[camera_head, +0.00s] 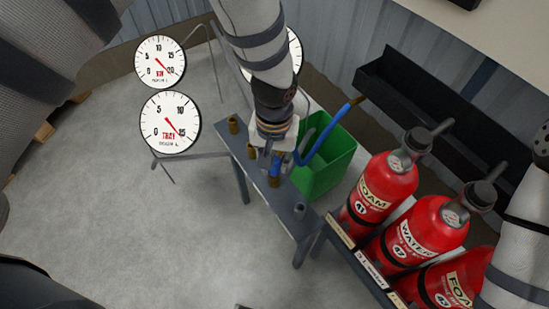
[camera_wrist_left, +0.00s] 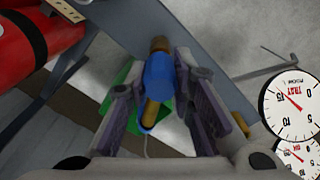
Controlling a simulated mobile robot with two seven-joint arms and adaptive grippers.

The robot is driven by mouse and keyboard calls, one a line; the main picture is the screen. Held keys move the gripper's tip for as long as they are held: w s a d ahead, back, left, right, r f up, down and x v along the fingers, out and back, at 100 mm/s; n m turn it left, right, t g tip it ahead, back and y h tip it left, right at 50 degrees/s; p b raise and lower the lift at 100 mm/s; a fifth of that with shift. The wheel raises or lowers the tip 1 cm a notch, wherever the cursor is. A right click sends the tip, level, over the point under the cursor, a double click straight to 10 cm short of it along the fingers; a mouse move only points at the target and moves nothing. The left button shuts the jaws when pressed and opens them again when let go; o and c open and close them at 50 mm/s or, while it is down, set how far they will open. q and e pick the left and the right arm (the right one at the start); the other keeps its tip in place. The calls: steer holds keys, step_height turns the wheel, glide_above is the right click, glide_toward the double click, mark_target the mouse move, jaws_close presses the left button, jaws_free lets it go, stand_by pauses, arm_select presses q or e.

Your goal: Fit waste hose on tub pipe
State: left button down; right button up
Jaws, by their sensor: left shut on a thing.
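The blue waste hose (camera_head: 318,142) arcs over the green tub (camera_head: 345,150), its brass-coloured far end (camera_head: 356,100) pointing up right. My left gripper (camera_head: 274,158) is shut on the hose's blue end above the grey bench. In the left wrist view, the blue cuff (camera_wrist_left: 159,78) sits between the two fingers (camera_wrist_left: 160,95). A brass pipe piece (camera_wrist_left: 160,44) shows directly beyond the cuff; it also appears below the gripper in the head view (camera_head: 274,182). I cannot tell whether the cuff is around it or only against it. My right gripper is out of view.
The narrow grey bench (camera_head: 284,208) carries another brass stub (camera_head: 233,125) and a grey stub (camera_head: 300,210). Red extinguishers (camera_head: 378,190) stand in a rack to the right. Dial gauges (camera_head: 170,122) stand at left. The floor left of the bench is clear.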

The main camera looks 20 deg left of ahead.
arm_select(q)
steer(key=shift+f, duration=0.6)
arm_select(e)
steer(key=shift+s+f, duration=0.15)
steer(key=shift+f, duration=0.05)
arm_select(q)
steer(key=c, duration=1.3)
jaws_free()
step_height(320, 180, up, 12)
steer(key=shift+r, duration=0.1)
steer(key=s+a+f+g, duration=0.1)
steer(key=s+a+f, duration=0.2)
steer(key=s+f, duration=0.6)
steer(key=shift+m+g, duration=0.4)
steer(key=shift+g, duration=0.3)
steer(key=s+a+f, duration=0.2)
steer(key=s, duration=0.5)
steer(key=s+a+f+p, duration=0.1)
steer(key=s+a+f, duration=0.2)
steer(key=s, duration=0.5)
steer(key=s+a+f, duration=0.3)
steer(key=s, duration=0.5)
steer(key=shift+s+a+f, duration=0.1)
steer(key=shift+s, duration=0.1)
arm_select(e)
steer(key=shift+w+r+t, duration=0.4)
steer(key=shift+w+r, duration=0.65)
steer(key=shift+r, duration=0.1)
